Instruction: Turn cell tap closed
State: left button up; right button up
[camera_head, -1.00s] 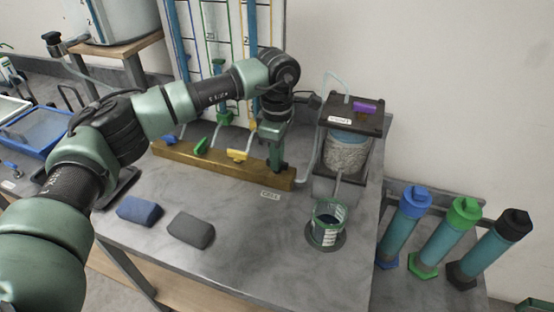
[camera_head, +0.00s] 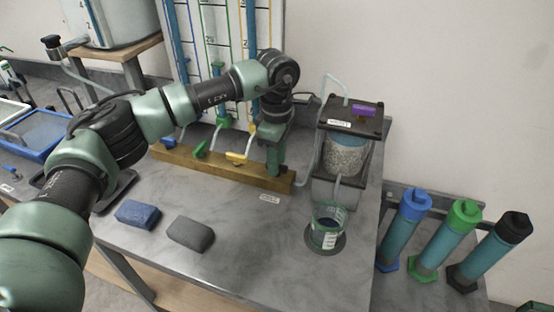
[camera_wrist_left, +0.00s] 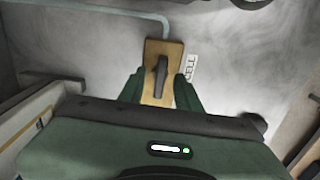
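The cell tap shows in the left wrist view as a dark lever (camera_wrist_left: 160,76) on the end of a brass-coloured manifold block (camera_wrist_left: 152,98). The lever lies roughly along the block's length. The CELL label (camera_wrist_left: 191,67) is on the bench beside the block. My left gripper (camera_wrist_left: 159,92) is open, with one green finger on each side of the block end and lever; gaps show between fingers and lever. In the head view my left gripper (camera_head: 275,170) points down at the right end of the manifold (camera_head: 210,168) and hides the cell tap. My right gripper is not in view.
Green (camera_head: 201,149) and yellow (camera_head: 236,158) tap handles sit left along the manifold. A cell with black lid (camera_head: 350,119) and a beaker (camera_head: 327,228) stand to the right. Blue (camera_head: 137,214) and grey (camera_head: 190,234) blocks lie in front. Capped cylinders (camera_head: 433,240) stand far right.

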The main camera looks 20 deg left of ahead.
pick_arm(q)
notch_tip(320, 180, up, 8)
jog(key=shift+f+b, duration=0.25)
jog(key=shift+b, duration=0.35)
